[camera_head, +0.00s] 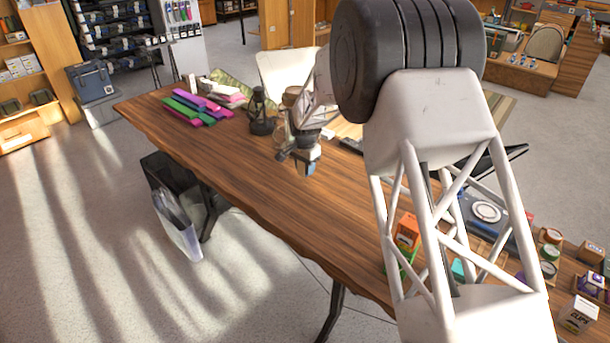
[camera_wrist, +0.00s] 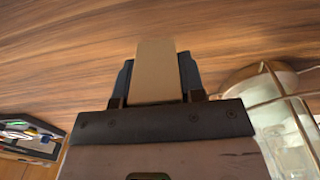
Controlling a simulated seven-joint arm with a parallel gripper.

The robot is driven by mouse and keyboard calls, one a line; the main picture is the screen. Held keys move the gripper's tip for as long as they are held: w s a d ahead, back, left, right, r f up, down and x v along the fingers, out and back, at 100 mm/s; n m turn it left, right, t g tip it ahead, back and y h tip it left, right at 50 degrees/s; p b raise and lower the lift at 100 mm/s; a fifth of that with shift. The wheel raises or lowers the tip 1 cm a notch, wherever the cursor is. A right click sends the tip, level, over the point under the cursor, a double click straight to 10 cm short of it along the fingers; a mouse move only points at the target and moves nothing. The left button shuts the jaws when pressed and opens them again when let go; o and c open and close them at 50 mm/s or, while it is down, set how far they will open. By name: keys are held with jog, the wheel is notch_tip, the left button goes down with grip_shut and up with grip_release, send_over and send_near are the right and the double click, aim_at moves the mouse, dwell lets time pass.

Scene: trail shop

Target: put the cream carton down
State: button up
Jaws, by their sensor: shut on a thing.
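In the wrist view the cream carton (camera_wrist: 156,72) stands out between the dark fingers of my gripper (camera_wrist: 156,82), which is shut on it. The wooden table top (camera_wrist: 60,60) fills the view beyond it. In the head view my gripper (camera_head: 302,160) points down over the middle of the long wooden table (camera_head: 235,145). The carton is small and mostly hidden there by the fingers. I cannot tell whether its underside touches the table.
A glass lantern with a wire frame (camera_wrist: 285,100) stands close to the right of my gripper in the wrist view. A dark lantern (camera_head: 262,110) and coloured bars (camera_head: 195,108) lie farther left. Several small boxes, including an orange one (camera_head: 407,230), are at the right. The table's near-left stretch is clear.

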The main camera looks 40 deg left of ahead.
jog(key=shift+f, duration=1.75)
jog(key=shift+f, duration=0.1)
jog(key=o, duration=0.9)
notch_tip(320, 180, up, 12)
jog(key=shift+r, duration=0.15)
